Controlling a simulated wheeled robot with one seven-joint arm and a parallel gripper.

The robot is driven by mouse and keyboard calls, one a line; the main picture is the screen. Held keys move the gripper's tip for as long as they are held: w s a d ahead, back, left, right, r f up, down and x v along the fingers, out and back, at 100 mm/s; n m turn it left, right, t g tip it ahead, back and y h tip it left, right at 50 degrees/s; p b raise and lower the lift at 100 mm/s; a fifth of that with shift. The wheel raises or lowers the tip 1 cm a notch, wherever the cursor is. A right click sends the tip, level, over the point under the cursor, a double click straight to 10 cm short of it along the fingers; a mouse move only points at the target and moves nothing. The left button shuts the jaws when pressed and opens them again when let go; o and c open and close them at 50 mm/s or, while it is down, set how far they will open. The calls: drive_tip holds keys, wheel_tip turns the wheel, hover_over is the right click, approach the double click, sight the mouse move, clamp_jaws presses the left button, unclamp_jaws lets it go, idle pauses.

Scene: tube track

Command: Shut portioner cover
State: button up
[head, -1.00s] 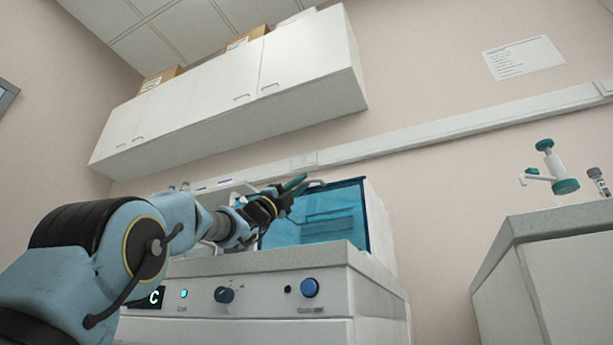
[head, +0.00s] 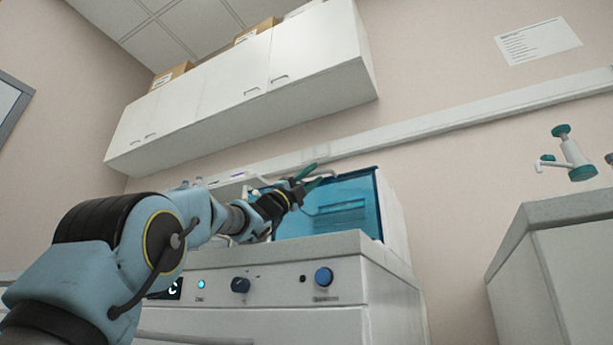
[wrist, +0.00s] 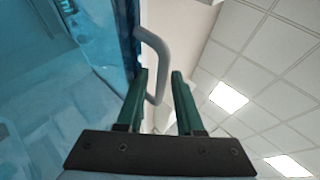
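The portioner is a white machine (head: 393,212) with a translucent blue cover (head: 350,215), standing upright in the head view; I cannot tell its exact angle. The cover also fills the left of the wrist view (wrist: 60,100). A pale grey bar handle (wrist: 158,60) is fixed at the cover's edge. My gripper (head: 316,174) is at the cover's upper left in the head view, its green fingers spread. In the wrist view my gripper (wrist: 158,74) is open, and the lower part of the handle shows between its fingers. I cannot tell whether they touch it.
Below the cover is a control front with a dark knob (head: 240,286) and a blue button (head: 323,277). White wall cupboards (head: 240,85) hang above. A gap lies between the two.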

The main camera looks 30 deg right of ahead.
drive_tip(key=v, duration=0.3)
drive_tip(key=shift+a+f, duration=0.1)
drive_tip(key=a+p, duration=0.2)
drive_tip(key=a, duration=1)
drive_tip(key=shift+d, duration=0.1)
